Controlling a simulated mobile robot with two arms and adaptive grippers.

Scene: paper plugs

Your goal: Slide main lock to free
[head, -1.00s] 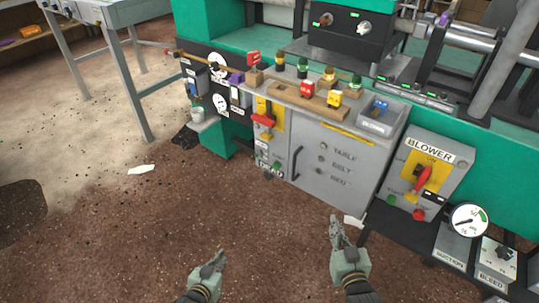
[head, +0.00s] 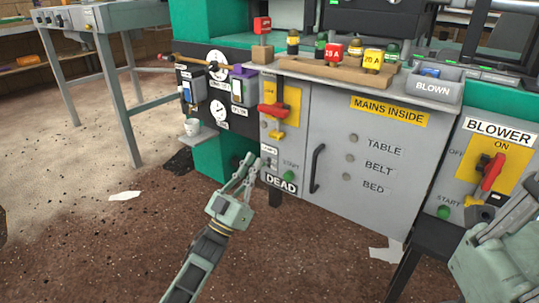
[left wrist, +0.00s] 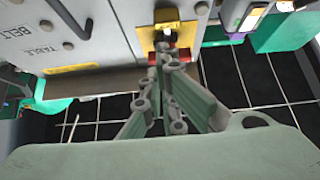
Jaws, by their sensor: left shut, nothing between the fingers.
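The main switch panel at the left of the grey cabinet has a red handle (head: 272,110) over a yellow plate. A yellow piece (head: 276,132), which looks like the lock, sits just below the handle. My left gripper (head: 248,166) is shut and empty, below and left of the yellow piece, close to the panel's front.
A black door handle (head: 317,168) stands right of the panel, with a DEAD label (head: 281,184) below the switch. The blower box (head: 470,165) with its red lever is at the right. Gauges and a cup (head: 192,127) are at the left.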

